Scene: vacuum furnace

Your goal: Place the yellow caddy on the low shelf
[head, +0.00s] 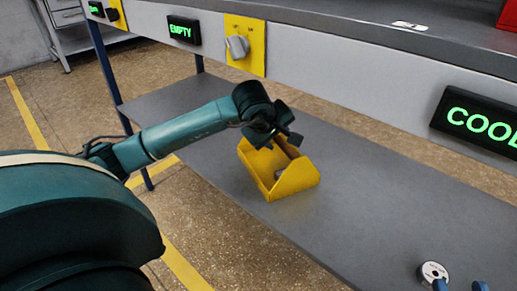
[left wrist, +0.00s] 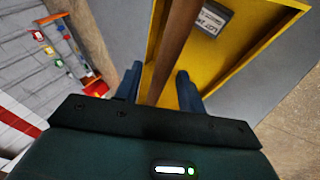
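The yellow caddy (head: 290,182) stands upright on the grey low shelf (head: 350,200), near the middle of the head view. It is an open tray with a brown handle bar (left wrist: 178,40) and a dark labelled block (left wrist: 212,20) inside. My left gripper (head: 272,138) is at the caddy's top. In the left wrist view its two blue fingers (left wrist: 158,85) stand apart on either side of the handle bar, with gaps showing. The tips of my right gripper (head: 460,286) show at the bottom right of the head view, apart with nothing between them.
A white disc-shaped item (head: 433,272) lies on the shelf beside my right fingertips. Above is a counter front with an EMPTY display (head: 184,30), a grey knob (head: 238,46) on a yellow plate and a COOL display (head: 480,122).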

